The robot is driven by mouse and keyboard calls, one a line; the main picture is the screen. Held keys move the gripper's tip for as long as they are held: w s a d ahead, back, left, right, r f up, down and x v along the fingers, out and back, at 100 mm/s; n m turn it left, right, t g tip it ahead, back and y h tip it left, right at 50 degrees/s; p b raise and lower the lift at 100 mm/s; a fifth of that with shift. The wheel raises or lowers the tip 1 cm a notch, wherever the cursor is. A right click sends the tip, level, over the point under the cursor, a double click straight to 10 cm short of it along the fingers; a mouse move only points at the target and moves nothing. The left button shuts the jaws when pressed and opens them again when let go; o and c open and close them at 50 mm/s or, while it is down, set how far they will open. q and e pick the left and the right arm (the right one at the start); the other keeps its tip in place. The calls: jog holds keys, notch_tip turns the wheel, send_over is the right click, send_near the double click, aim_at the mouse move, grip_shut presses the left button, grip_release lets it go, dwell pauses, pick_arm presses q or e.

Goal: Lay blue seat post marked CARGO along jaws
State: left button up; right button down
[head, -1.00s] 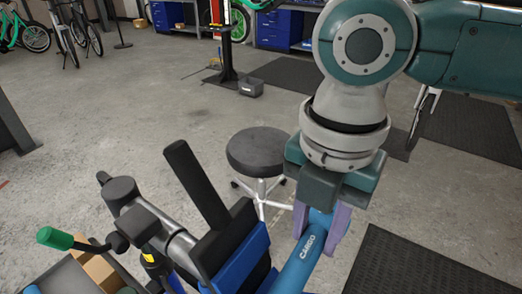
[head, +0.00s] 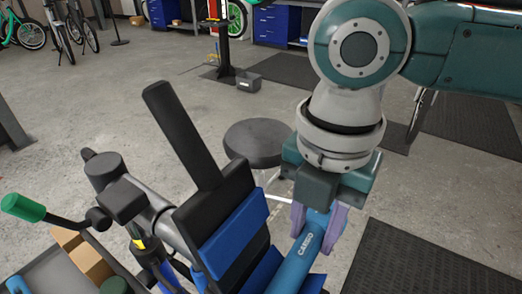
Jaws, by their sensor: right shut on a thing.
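The blue seat post marked CARGO (head: 298,262) is in the lower middle of the head view, tilted, with its lower end cut off by the frame edge. My right gripper (head: 319,226) is shut on it near its upper end, with a lilac finger on each side. The clamp jaws (head: 235,230), black with blue facings, stand just left of the post. I cannot tell whether the post touches them. A long black bar (head: 183,135) rises from the clamp. My left gripper is not in view.
A round black stool (head: 257,140) stands behind the clamp. A green-handled lever (head: 22,207) and a grey tray with cardboard boxes (head: 88,258) are at lower left. A dark floor mat (head: 435,265) lies at right. Open floor spreads behind.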

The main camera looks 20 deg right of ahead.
jog(key=shift+c, duration=2.3)
grip_release()
